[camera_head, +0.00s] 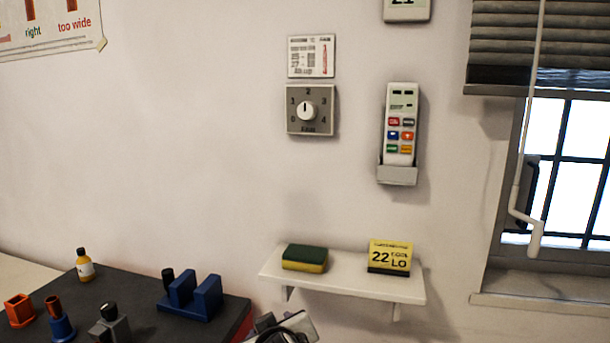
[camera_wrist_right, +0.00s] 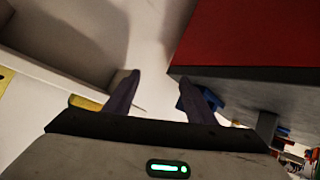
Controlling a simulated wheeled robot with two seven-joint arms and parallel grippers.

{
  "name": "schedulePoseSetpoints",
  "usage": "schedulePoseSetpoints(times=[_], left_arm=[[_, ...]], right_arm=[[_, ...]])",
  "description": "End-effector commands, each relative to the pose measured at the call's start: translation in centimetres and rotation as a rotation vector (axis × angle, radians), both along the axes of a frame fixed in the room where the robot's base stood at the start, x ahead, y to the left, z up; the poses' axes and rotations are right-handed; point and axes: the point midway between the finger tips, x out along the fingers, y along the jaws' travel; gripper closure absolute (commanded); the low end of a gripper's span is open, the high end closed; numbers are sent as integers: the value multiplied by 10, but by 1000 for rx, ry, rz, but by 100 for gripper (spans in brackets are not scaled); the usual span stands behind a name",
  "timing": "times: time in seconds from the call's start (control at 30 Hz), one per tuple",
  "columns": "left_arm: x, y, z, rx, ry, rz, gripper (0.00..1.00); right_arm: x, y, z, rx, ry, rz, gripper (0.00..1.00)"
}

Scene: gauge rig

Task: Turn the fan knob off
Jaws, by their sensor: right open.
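The fan knob (camera_head: 307,110) is a round white knob on a grey square plate (camera_head: 327,129) on the wall. The plate has numbers from 0 at lower left, over 2 at the top, to 4 at lower right. The knob's dark mark appears to point up, towards 2. My right gripper (camera_wrist_right: 160,82) is open and empty in the right wrist view, its two dark fingers apart. The knob does not show in that view. A grey and black piece, seemingly of my right arm, shows at the bottom of the head view, well below the knob. My left gripper is not in view.
A label card (camera_head: 311,56) hangs above the knob and a remote in a holder (camera_head: 397,174) to its right. Below, a white shelf (camera_head: 345,284) carries a sponge (camera_head: 305,258) and a yellow sign (camera_head: 390,256). A dark bench (camera_head: 140,292) with small items stands lower left.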

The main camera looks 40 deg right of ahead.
Motion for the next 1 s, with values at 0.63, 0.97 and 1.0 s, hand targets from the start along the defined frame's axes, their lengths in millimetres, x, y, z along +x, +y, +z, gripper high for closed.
schedulePoseSetpoints(times=[0.63,0.97,1.0], left_arm=[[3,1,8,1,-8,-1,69],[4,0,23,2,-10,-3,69],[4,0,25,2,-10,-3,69]], right_arm=[[32,-63,394,-64,-659,-519,50],[57,-98,402,-68,-667,-533,50],[62,-104,402,-68,-667,-532,50]])
